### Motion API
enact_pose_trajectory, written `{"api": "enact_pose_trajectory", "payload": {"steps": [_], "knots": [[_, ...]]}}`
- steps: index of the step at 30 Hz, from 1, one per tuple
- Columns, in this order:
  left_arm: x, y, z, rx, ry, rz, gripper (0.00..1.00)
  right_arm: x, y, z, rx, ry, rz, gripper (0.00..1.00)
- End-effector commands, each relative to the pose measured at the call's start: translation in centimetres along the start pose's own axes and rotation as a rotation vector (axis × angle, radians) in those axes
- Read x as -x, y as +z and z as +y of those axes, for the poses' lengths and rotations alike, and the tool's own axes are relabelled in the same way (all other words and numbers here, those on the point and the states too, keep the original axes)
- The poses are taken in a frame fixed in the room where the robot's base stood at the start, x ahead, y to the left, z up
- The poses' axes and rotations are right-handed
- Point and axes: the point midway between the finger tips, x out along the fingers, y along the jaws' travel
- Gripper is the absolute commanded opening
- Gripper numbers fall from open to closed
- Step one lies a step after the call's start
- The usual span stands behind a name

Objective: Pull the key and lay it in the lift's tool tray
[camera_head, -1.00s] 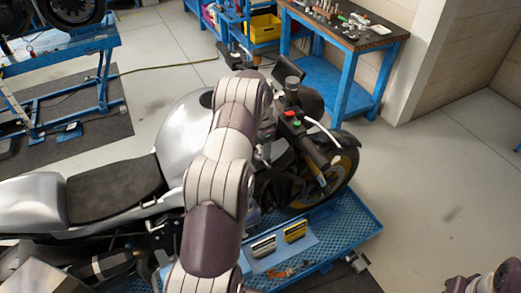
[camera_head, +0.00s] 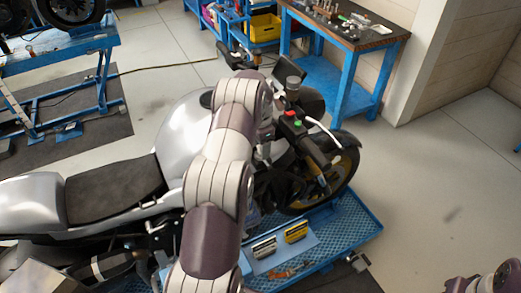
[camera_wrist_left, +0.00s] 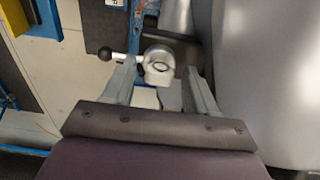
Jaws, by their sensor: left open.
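The silver motorcycle (camera_head: 185,125) stands on the blue lift (camera_head: 345,235). My left arm reaches over it and bends down at the handlebar. My left gripper (camera_wrist_left: 160,85) is open in the left wrist view. A pale round fitting with a dark ring (camera_wrist_left: 159,66) shows between and just beyond its fingertips. I cannot make out a key for certain, nor whether the fingers touch anything. In the head view my arm hides most of this spot. The light blue tool tray (camera_head: 277,256) is on the lift below the handlebar, right of my arm.
The tray holds a dark-and-silver case (camera_head: 264,247) and a yellow case (camera_head: 296,231). Orange items (camera_head: 290,272) lie in front of them. The handlebar grip (camera_head: 318,152) is close to my left arm.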

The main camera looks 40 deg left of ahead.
Motion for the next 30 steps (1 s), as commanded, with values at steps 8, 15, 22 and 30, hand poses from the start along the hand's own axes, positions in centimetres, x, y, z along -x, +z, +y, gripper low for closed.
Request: {"api": "enact_pose_trajectory", "payload": {"steps": [8, 15, 22, 30], "knots": [[0.0, 0.0, 0.1, 0.000, 0.000, 0.000, 0.38, 0.0, 0.0, 0.0, 0.000, 0.000, 0.000, 0.00], [0.0, 0.0, 0.1, 0.000, 0.000, 0.000, 0.00, 0.0, 0.0, 0.0, 0.000, 0.000, 0.000, 0.00], [0.7, 0.0, 0.1, 0.000, 0.000, 0.000, 0.00, 0.4, -0.1, 0.0, 0.000, 0.000, 0.000, 0.00], [1.8, 0.0, 0.0, 0.000, -0.001, 0.001, 0.00, 1.0, -0.1, 0.0, 0.000, 0.000, 0.000, 0.00]]}}
